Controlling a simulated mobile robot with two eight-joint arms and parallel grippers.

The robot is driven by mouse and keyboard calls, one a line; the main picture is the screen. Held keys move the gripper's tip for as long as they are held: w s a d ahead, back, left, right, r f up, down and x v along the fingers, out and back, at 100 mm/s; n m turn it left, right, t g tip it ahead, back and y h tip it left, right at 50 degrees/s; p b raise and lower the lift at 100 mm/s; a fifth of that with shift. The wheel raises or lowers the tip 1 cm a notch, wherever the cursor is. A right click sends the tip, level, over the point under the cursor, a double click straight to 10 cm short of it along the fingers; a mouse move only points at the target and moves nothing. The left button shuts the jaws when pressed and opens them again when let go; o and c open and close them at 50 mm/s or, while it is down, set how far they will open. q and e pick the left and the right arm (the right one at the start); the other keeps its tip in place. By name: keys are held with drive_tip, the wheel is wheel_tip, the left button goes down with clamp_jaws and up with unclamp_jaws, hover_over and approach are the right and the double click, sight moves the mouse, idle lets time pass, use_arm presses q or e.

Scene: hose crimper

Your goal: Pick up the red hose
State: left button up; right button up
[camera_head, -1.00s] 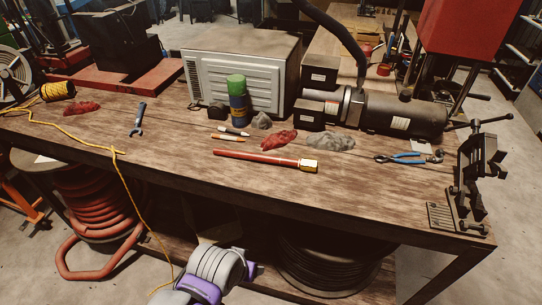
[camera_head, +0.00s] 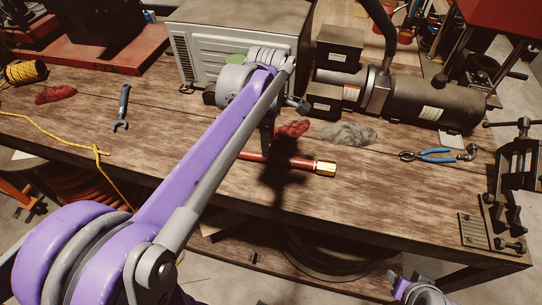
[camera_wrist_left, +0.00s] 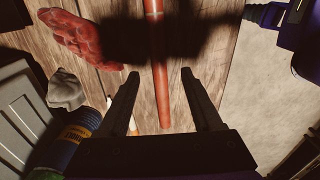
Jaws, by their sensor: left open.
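The red hose (camera_head: 300,163) lies on the workbench, with a brass fitting at its right end. I cannot tell the exact height between fingertips and hose. My right gripper does not show; only part of my right arm appears at the bottom right.
A red rag (camera_head: 293,129) and a grey rag (camera_head: 348,134) lie behind the hose. Blue pliers (camera_head: 437,155) lie to the right, near a vise (camera_head: 518,170). A wrench (camera_head: 123,108) lies left. A blue can (camera_wrist_left: 72,140) stands near the gripper.

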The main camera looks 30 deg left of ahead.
sight(270, 156)
use_arm(q)
drive_tip(key=f, duration=0.6)
drive_tip(key=shift+w+d+f, duration=0.15)
drive_tip(key=shift+d+f, duration=0.05)
drive_tip(key=shift+f, duration=0.15)
clamp_jaws()
